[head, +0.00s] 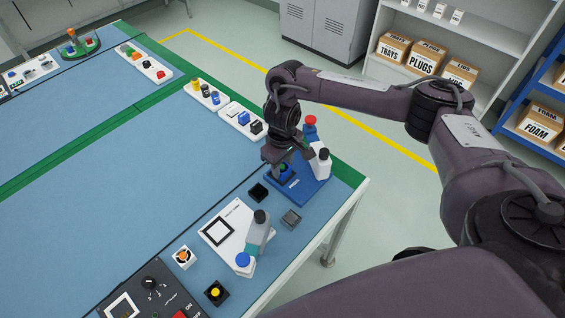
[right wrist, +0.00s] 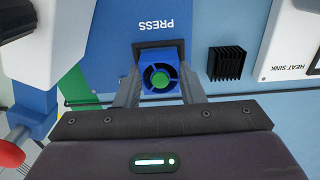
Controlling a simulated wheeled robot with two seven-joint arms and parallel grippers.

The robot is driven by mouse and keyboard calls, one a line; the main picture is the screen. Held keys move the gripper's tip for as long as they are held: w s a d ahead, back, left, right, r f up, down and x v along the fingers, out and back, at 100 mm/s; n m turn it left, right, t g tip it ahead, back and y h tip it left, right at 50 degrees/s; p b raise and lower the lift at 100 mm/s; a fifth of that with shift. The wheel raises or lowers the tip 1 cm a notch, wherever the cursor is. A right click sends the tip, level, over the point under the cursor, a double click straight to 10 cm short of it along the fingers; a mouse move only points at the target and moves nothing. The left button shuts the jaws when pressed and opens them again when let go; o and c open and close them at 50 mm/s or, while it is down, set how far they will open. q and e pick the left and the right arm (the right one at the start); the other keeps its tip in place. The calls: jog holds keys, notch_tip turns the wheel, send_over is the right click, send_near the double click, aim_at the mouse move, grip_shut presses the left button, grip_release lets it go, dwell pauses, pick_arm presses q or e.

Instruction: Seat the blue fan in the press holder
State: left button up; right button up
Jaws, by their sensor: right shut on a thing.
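The blue fan (right wrist: 160,78), square with a dark ring and a green hub, is between the two fingers of my right gripper (right wrist: 158,88), which is shut on it. In the head view the right gripper (head: 284,163) points down over the blue press base (head: 311,189), and the fan (head: 284,171) shows low between its fingers. In the right wrist view a dark edge of the holder (right wrist: 140,51) shows beside the fan. I cannot tell whether the fan sits fully down in it. My left gripper is not in view.
A white and dark press column with a red knob (head: 310,121) stands close behind the gripper. A black heat sink (head: 258,192) and a grey one (head: 291,218) lie near the base.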

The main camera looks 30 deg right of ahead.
jog(key=shift+f, duration=0.3)
jog(key=o, duration=1.1)
jog(key=shift+c, duration=0.2)
notch_tip(320, 180, up, 8)
jog(key=p, duration=0.2)
jog(key=shift+p, duration=0.3)
jog(key=shift+f, duration=0.1)
